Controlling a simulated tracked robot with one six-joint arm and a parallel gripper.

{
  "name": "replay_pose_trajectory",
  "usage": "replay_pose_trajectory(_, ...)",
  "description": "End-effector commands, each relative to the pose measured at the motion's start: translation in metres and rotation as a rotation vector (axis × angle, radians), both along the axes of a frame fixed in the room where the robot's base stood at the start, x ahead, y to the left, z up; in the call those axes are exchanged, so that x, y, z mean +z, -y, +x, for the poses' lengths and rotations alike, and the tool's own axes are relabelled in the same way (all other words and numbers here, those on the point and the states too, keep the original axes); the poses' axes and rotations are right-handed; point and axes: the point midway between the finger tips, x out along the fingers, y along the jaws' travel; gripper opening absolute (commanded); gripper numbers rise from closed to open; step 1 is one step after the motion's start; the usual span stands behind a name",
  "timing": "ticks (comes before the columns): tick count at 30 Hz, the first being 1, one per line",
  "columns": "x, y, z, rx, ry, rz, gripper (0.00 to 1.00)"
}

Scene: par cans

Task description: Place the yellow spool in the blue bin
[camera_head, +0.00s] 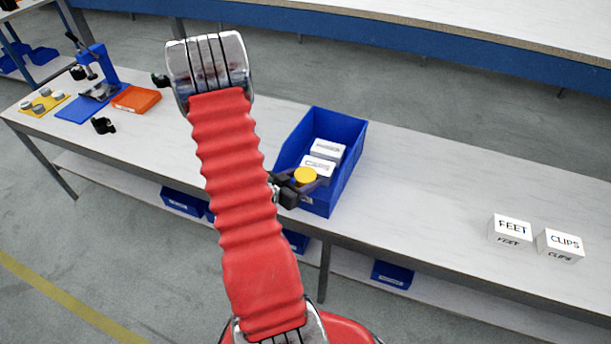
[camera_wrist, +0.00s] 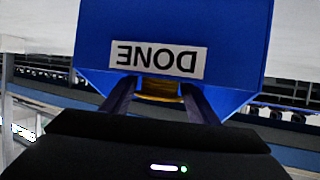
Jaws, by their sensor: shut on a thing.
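The yellow spool (camera_head: 306,175) is held between the fingers of my gripper (camera_head: 303,183), which is shut on it. In the head view the spool overlaps the near part of the blue bin (camera_head: 350,132); whether it is above the bin or in front of its wall is hard to tell. In the wrist view the spool (camera_wrist: 160,88) shows between the fingertips, just below the DONE label on the bin's front (camera_wrist: 95,45). Two white boxes (camera_head: 319,167) are inside the bin.
White FEET (camera_head: 511,229) and CLIPS (camera_head: 560,245) boxes stand on the bench (camera_head: 430,190) at the right. An orange tray (camera_head: 136,99) and a blue fixture (camera_head: 100,65) are at the left. The bench right of the bin is mostly clear.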

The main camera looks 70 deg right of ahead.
Motion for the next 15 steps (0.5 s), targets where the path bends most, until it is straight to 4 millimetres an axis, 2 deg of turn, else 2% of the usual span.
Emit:
replay_pose_trajectory(11,-0.0055,0.0004,0.0003,0.0,0.002,-0.002,0.27)
replay_pose_trajectory(12,-0.0058,0.0002,0.0001,0.0,0.001,0.0,0.56)
replay_pose_trajectory(15,-0.0056,0.0001,0.0002,0.0,0.0,-0.001,0.63)
